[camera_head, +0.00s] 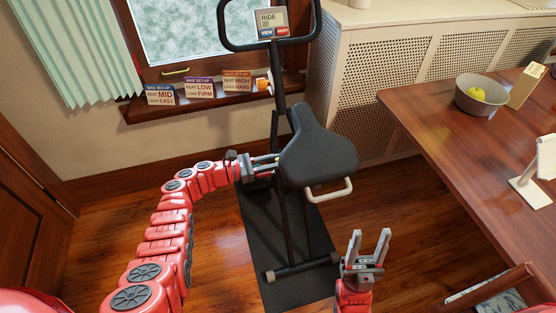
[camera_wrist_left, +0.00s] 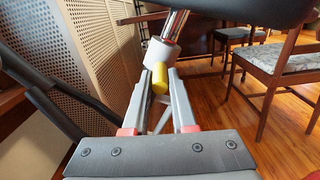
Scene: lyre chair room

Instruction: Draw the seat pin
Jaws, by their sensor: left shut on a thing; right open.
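The exercise bike stands on a dark mat, its black seat (camera_head: 318,155) high in the head view with a pale handle (camera_head: 330,193) on its near side. The yellow seat pin (camera_wrist_left: 160,80) sticks out of a white collar (camera_wrist_left: 163,54) around the shiny seat post (camera_wrist_left: 175,24) in the left wrist view. My left gripper (camera_head: 270,160) reaches in beside the seat from the left. Its fingers are shut on the yellow pin, one on each side. The pin is hidden in the head view. My right gripper (camera_head: 370,243) is open and empty, below and right of the seat.
Cards for MID EASY (camera_head: 160,94), LOW FIRM (camera_head: 200,88) and HIGH HARD (camera_head: 237,81) stand on the window sill. The bike's RIDE display (camera_head: 271,22) is on the handlebar. A wooden table (camera_head: 440,115) with a bowl (camera_head: 478,98) is at the right; a chair is at lower right.

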